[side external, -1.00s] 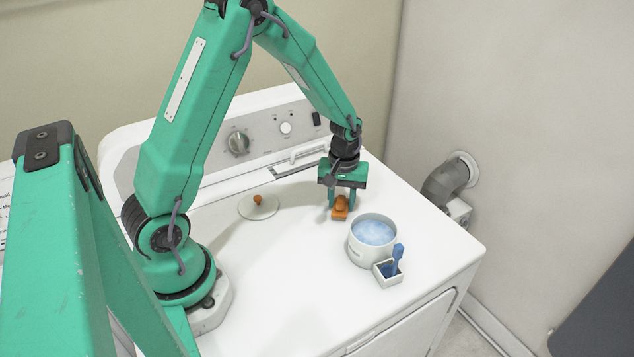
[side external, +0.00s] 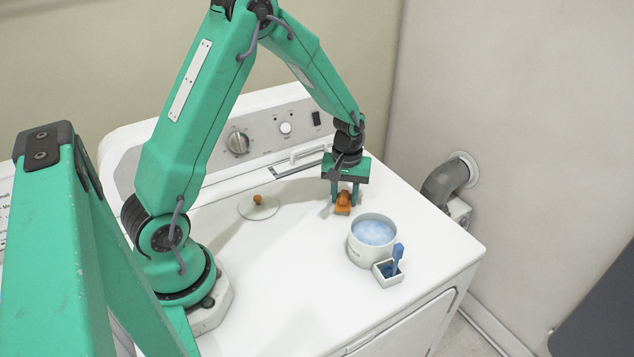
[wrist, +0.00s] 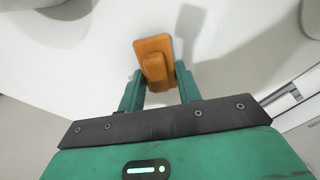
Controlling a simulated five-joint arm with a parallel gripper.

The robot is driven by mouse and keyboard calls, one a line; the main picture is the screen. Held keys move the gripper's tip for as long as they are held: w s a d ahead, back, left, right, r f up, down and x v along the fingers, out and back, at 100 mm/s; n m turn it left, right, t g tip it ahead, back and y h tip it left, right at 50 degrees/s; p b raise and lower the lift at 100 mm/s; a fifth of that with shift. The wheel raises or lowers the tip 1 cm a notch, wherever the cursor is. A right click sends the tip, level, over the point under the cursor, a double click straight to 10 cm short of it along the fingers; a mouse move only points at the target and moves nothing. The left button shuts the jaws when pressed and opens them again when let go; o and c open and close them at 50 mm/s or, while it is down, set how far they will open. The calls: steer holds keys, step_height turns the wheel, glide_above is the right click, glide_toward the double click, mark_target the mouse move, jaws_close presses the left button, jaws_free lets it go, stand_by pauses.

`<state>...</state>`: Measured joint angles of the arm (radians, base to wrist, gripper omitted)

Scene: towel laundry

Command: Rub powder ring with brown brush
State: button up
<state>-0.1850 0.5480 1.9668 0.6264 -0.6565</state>
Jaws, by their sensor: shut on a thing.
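The brown brush (side external: 343,205), orange-brown with a rectangular base and a raised grip, is at the white machine top, left of and behind the round pot. My gripper (side external: 344,194) points down at it with its green fingers on either side of the grip, shut on it. The brush also shows between the fingers in the wrist view (wrist: 154,52). Whether its base touches the surface is hard to tell. I cannot make out a powder ring in either view; the fingers and brush cover the spot beneath them.
A white round pot (side external: 355,253) holds pale blue powder. A small square white box (side external: 387,280) with a blue scoop (side external: 397,258) stands against its front. A flat white lid (side external: 258,210) with an orange-brown knob lies to the left. The control panel (side external: 265,133) rises behind. The front middle is clear.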

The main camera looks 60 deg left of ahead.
mark_target(329, 189)
steer(key=shift+a, duration=3.5)
step_height(329, 189, up, 8)
steer(key=shift+s+d, duration=0.1)
steer(key=shift+d, duration=0.05)
